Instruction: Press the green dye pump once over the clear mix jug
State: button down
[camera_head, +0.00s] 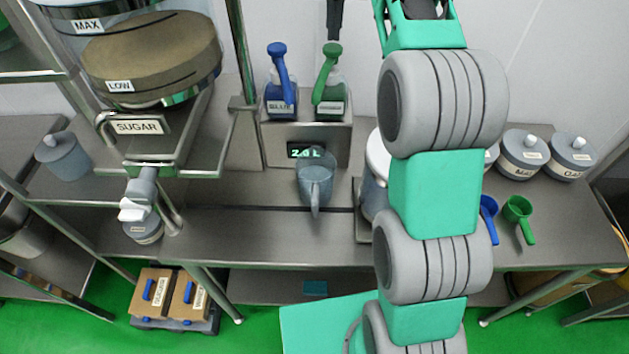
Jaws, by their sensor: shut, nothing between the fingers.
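The green dye pump (328,83) stands upright on the raised metal dispenser box, with its green head bent over toward the front. The clear mix jug (315,172) stands below in front of the box, its handle toward me. A dark, narrow tip at the top edge, just above the green pump head, looks like my gripper (335,34). Its fingers are shut with nothing between them. I cannot tell whether it touches the pump head. The rest of the gripper is out of frame.
A blue dye pump (279,85) stands just left of the green one. A display (306,151) sits on the box (340,150). The sugar hopper (150,60) is at left. Lidded tubs (572,157) and blue (488,208) and green (518,210) scoops lie right, beyond my arm.

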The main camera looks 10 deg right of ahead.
aim_at(333, 47)
jog(key=shift+f, duration=0.1)
dwell(0.3)
jog(key=shift+f+b, duration=1.45)
jog(key=shift+b, duration=0.05)
jog(key=shift+r+p, duration=1.25)
jog(key=shift+r, duration=0.15)
jog(key=shift+r, duration=0.1)
notch_tip(333, 47, up, 6)
jog(key=p, duration=0.5)
jog(key=shift+p, duration=0.3)
